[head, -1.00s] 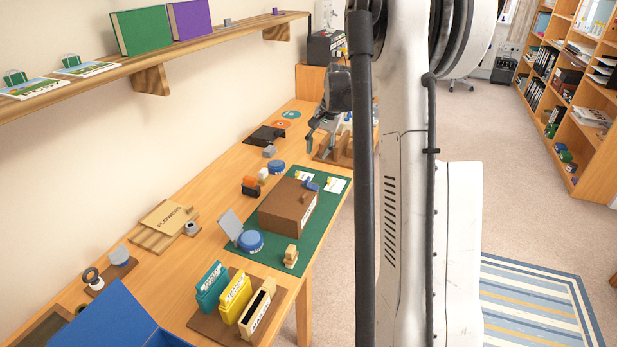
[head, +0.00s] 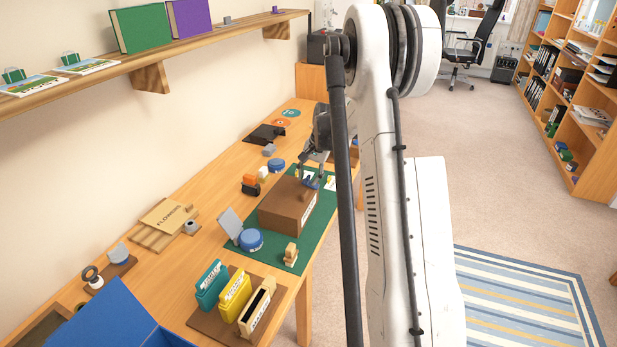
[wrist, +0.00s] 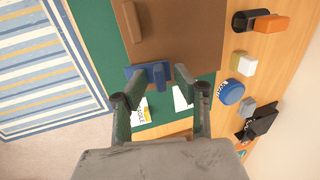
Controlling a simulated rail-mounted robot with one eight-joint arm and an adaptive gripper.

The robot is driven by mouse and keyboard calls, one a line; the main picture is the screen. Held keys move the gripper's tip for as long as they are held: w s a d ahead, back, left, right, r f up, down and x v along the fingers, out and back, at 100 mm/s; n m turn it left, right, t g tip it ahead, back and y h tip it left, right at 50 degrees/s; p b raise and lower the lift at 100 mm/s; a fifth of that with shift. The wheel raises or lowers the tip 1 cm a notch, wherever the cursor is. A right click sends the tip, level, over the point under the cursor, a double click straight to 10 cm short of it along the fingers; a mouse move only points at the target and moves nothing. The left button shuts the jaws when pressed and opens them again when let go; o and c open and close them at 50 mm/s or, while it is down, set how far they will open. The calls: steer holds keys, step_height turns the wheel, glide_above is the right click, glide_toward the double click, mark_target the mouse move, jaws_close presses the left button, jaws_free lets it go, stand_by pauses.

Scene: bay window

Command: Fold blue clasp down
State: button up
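The brown box (head: 288,206) sits on a green mat (head: 310,240). The blue clasp (wrist: 138,72) is on the edge of the box in the wrist view, with one part sticking out past that edge. In the head view the clasp (head: 313,185) is partly hidden behind my gripper (head: 311,174). My gripper (wrist: 157,84) is open, with its two fingers apart on either side of the clasp. I cannot tell whether either finger touches it. A brown bar (wrist: 131,21) also lies on top of the box.
A blue round tin (head: 250,240), a wooden stamp (head: 291,254) and a stand of coloured folders (head: 234,296) are on the near part of the desk. An orange and black item (head: 250,184) and another blue tin (head: 277,166) stand left of the box.

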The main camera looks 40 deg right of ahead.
steer(key=shift+c, duration=0.5)
jaws_close()
steer(key=shift+w+a+f+g+h+b, duration=0.2)
steer(key=shift+f+g+h+b, duration=0.1)
steer(key=shift+g+b, duration=0.2)
steer(key=shift+w+a+f+g+h+b, duration=0.1)
steer(key=shift+w+f+g+h+b, duration=0.1)
steer(key=shift+f+g+h+b, duration=0.3)
steer(key=shift+d+r, duration=0.1)
steer(key=shift+r, duration=0.2)
steer(key=shift+o, duration=0.5)
jaws_free()
step_height(320, 180, up, 12)
steer(key=shift+s, duration=0.15)
